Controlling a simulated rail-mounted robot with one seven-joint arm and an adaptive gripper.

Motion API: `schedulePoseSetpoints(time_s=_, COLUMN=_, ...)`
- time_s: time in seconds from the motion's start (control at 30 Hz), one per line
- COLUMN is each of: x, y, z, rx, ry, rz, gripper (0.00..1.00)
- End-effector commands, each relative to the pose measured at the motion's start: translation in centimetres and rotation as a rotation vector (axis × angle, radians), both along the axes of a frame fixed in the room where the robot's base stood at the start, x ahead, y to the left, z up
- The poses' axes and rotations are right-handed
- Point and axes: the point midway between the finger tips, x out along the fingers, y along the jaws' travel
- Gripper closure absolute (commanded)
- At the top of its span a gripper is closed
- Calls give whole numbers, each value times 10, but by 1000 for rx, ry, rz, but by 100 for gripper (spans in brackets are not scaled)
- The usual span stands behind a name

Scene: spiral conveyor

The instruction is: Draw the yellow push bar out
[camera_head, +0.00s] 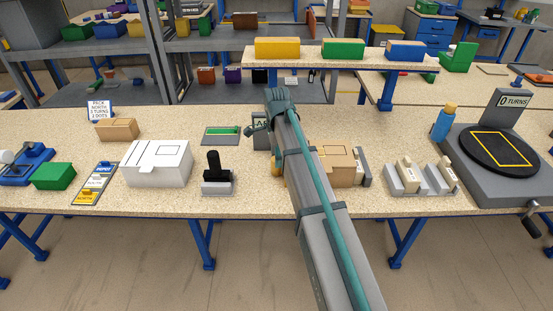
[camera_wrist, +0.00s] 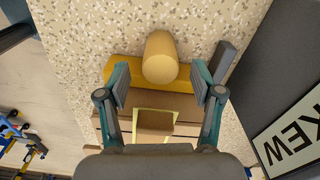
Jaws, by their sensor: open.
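The yellow push bar shows in the wrist view as a flat yellow strip (camera_wrist: 128,70) with a rounded yellow knob (camera_wrist: 160,55) standing on it. It lies against the edge of a brown carton (camera_wrist: 183,104). My gripper (camera_wrist: 160,82) is open, with one finger on each side of the bar's knob end. A gap shows between each finger and the knob; I cannot tell whether the fingers touch the strip. In the head view my arm covers my fingers and most of the bar; a small yellow part (camera_head: 276,169) shows beside the carton (camera_head: 338,167).
A dark panel with a sign (camera_wrist: 292,130) stands right of the bar in the wrist view. Speckled tabletop (camera_wrist: 85,35) is bare above and left. In the head view, a white box (camera_head: 157,163), black-handled stamp (camera_head: 217,178) and grey holders (camera_head: 420,180) flank my arm.

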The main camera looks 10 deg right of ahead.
Motion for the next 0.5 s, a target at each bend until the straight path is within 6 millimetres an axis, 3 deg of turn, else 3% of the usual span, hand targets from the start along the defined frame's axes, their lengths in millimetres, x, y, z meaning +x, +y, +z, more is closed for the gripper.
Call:
schedulePoseSetpoints(time_s=0.2, x=0, y=0, z=-20, rx=0, ry=0, rz=1, gripper=34)
schedulePoseSetpoints(time_s=0.5, x=0, y=0, z=-27, rx=0, ry=-1, rz=1, gripper=34)
